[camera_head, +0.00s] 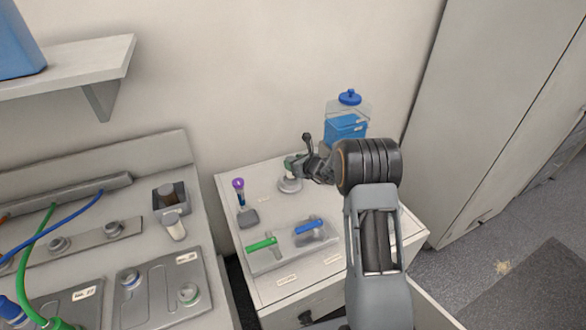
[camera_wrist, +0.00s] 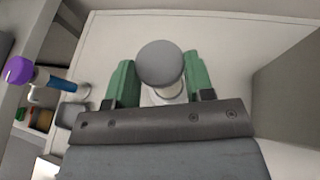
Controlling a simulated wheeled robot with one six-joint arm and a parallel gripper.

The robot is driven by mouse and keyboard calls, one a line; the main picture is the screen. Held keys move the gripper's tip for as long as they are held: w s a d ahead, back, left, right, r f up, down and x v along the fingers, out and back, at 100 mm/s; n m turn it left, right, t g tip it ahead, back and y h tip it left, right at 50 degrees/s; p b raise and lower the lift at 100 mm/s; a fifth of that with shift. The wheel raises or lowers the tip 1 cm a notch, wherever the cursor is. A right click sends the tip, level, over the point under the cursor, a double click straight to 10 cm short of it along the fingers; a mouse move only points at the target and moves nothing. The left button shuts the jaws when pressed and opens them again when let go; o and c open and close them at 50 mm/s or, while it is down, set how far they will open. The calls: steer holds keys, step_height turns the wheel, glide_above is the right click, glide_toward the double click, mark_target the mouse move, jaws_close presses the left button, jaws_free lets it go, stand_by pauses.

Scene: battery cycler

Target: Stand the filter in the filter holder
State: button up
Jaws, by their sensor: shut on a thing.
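My gripper (camera_head: 293,164) is at the back of the white cabinet top, with its green fingers (camera_wrist: 160,82) on either side of a round grey-topped piece, apparently the filter (camera_wrist: 160,60). The gripper is shut on it. Its pale lower part shows between the fingers in the wrist view. In the head view a round, pale, dish-like base (camera_head: 290,185) is just below the fingers; it may be the filter holder or part of the held piece. I cannot tell whether the held piece rests on anything, as the fingers hide the contact.
A purple-capped blue tube (camera_head: 238,188) stands at left by a small grey block (camera_head: 248,218). A tray (camera_head: 262,262) with green-handled (camera_head: 261,243) and blue-handled (camera_head: 306,225) items lies in front. A blue-lidded container (camera_head: 347,122) stands behind, near the wall.

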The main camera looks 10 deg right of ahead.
steer(key=shift+w+a+f, duration=0.1)
steer(key=shift+w+f, duration=0.45)
steer(key=shift+f, duration=0.1)
steer(key=f, duration=0.2)
steer(key=p, duration=0.1)
steer(key=shift+w+f, duration=0.25)
steer(key=shift+f, duration=0.5)
steer(key=shift+f, duration=0.25)
steer(key=o, duration=0.9)
steer(key=shift+r, duration=0.1)
steer(key=shift+o, duration=0.2)
